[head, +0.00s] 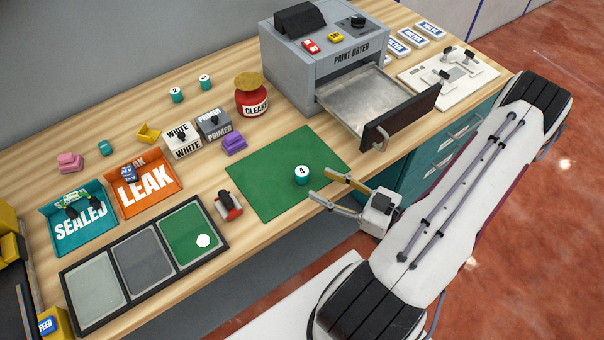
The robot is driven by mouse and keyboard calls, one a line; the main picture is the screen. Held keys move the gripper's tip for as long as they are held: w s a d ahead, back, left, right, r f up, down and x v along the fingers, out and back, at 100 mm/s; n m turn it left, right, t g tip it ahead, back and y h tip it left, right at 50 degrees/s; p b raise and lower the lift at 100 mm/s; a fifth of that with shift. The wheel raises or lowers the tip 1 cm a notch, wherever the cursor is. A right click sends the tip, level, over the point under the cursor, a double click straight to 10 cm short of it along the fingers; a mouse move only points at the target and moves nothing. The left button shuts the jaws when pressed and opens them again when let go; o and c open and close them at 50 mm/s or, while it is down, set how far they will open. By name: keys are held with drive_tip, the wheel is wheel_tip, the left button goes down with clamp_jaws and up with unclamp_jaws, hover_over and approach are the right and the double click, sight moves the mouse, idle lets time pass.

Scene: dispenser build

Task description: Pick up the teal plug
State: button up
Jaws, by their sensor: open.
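Several small teal cylinders show in the head view; I cannot tell for sure which is the plug. One with a white top marked 4 (302,175) stands upright on the green mat (262,182). A plain, smaller teal piece (106,148) lies at the left behind the orange LEAK tray. Two more white-topped teal cylinders, a left one (177,95) and a right one (205,82), stand at the back. My gripper (321,184) is open and empty, reaching over the mat's right front edge. Its fingertips point at the cylinder marked 4, just short of it.
The paint dryer (285,70) has its drawer (365,100) pulled out behind my gripper. A red-and-grey clamp-like tool (228,205) lies left of the mat. A three-part tray (145,262), the LEAK tray (150,190) and the SEALED tray (82,228) fill the left. Most of the mat is clear.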

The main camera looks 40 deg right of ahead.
sight(308, 175)
drive_tip(key=shift+w+a, duration=0.1)
drive_tip(key=shift+x, duration=1.1)
drive_tip(key=shift+w, duration=0.25)
drive_tip(key=shift+d+x, duration=0.15)
drive_tip(key=shift+x, duration=1.05)
drive_tip(key=shift+d+x, duration=0.1)
drive_tip(key=shift+x, duration=1.1)
drive_tip(key=shift+w, duration=0.1)
drive_tip(key=c, duration=1.2)
